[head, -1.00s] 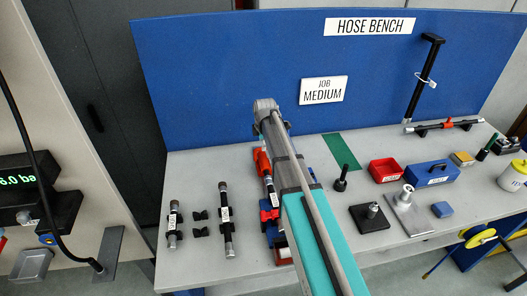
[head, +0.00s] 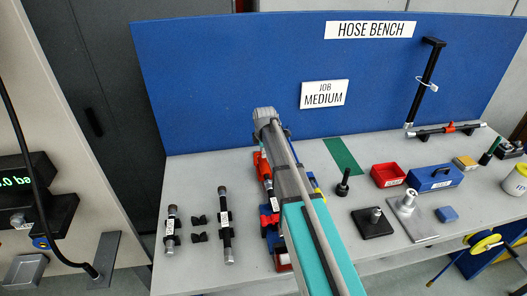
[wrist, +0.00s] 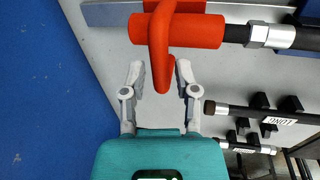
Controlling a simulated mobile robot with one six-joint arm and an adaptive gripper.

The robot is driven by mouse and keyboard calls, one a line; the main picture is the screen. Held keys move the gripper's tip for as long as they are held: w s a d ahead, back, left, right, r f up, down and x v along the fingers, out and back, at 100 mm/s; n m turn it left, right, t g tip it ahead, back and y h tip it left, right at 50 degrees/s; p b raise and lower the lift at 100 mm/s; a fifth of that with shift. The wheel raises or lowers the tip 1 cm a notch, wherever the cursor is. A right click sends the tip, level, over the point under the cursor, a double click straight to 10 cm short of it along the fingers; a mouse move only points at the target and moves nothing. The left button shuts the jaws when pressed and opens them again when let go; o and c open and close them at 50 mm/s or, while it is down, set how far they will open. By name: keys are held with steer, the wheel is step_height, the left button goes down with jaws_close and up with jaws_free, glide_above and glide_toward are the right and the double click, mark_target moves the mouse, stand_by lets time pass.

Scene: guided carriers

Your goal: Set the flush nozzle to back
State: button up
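The flush nozzle appears to be the orange-red body (wrist: 195,31) with a curved orange-red lever (wrist: 160,50) at the top of the wrist view. A metal fitting and a black hose (wrist: 285,36) run from its right side. In the head view the red nozzle (head: 262,166) lies on the bench, partly hidden behind my arm. My gripper (wrist: 159,68) is open, with its two fingers apart on either side of the lever's free end. I see a gap on both sides of the lever. In the head view my fingertips are hidden by the arm.
Labelled hoses lie in black holders on the bench at left (head: 225,225). A blue back panel (head: 230,80) with a JOB MEDIUM sign (head: 324,94) stands close behind. A red bin (head: 388,175), a blue box (head: 434,177) and upright fittings stand to the right.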

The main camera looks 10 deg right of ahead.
jaws_close()
steer(key=w, duration=0.9)
steer(key=shift+w, duration=0.1)
steer(key=shift+o, duration=2.1)
jaws_free()
steer(key=shift+r, duration=0.1)
